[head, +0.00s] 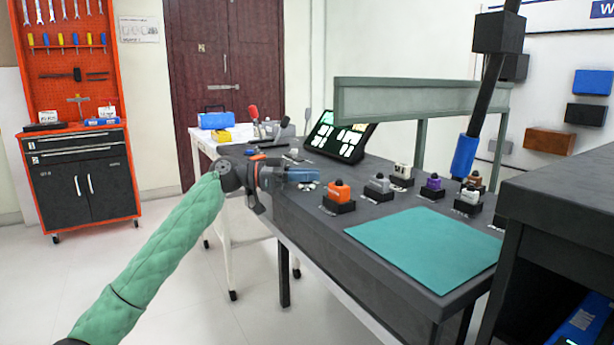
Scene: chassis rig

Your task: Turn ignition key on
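My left arm comes in from the lower left in a green padded sleeve. My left gripper (285,176) is at the left edge of the dark workbench, beside a blue piece (302,174). I cannot tell whether this piece is held, or whether the fingers are open or shut. No ignition key can be made out. Several small blocks on black bases stand on the bench: an orange one (339,191) nearest the gripper, a grey one (379,184) and a purple one (433,184) among them. My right gripper is not in view.
A teal mat (424,246) lies bare on the bench front. A lit tilted screen (340,136) stands behind the gripper. A green-grey frame (420,98) rises at the back. A black pole with a blue end (465,155) comes down at right. A dark cabinet (565,190) is at far right.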

